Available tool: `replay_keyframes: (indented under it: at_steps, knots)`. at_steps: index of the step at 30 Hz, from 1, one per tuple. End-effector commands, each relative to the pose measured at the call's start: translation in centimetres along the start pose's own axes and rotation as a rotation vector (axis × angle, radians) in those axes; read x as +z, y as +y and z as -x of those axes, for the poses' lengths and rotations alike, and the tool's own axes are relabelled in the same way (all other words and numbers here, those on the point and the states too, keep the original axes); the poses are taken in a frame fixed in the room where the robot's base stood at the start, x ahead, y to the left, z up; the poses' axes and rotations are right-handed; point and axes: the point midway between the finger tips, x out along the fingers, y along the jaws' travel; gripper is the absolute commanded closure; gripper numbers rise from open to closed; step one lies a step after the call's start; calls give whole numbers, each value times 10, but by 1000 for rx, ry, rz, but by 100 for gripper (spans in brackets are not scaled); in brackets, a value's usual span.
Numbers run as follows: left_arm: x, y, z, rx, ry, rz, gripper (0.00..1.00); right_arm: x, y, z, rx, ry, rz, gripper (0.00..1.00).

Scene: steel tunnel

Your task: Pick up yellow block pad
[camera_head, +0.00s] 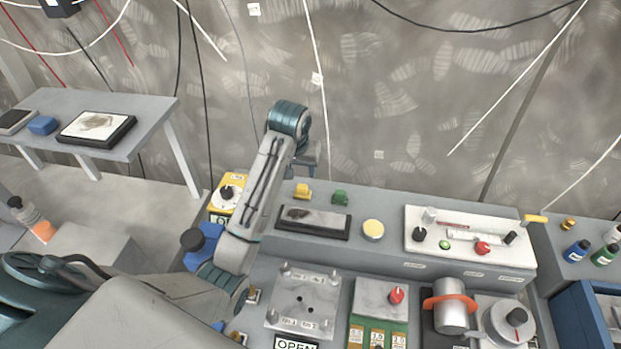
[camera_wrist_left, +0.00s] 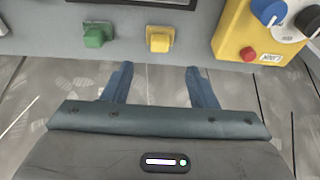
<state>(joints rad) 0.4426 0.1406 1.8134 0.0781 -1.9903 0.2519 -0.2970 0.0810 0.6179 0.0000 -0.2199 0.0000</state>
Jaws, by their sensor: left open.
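The yellow block pad (camera_head: 302,191) is a small yellow block on the grey bench top, near its back edge. It also shows in the left wrist view (camera_wrist_left: 159,38), just beyond the fingertips and roughly centred between them. My left gripper (camera_head: 308,167) hangs behind the bench's back edge. In the left wrist view its two fingers (camera_wrist_left: 159,70) are spread, with nothing between them. They are apart from the yellow block. My right gripper is not in view.
A green block (camera_head: 340,197) sits right of the yellow one in the head view. A yellow control box (camera_head: 229,192) with a knob stands to the left. A dark-framed tray (camera_head: 314,222) and a round yellow-topped disc (camera_head: 373,229) lie in front.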

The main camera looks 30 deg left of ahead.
Motion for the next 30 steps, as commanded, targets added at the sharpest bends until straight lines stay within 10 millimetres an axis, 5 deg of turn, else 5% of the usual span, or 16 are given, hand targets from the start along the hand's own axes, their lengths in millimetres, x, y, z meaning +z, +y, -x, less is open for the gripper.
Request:
replay_keyframes:
  at_steps: [9,19,30]
  knots:
    - [0,0,-45,-2,-5,0,47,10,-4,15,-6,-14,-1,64]
    - [-6,1,-73,-1,-6,0,47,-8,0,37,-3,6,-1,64]
    - [-6,1,-104,0,-2,0,47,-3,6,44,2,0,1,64]
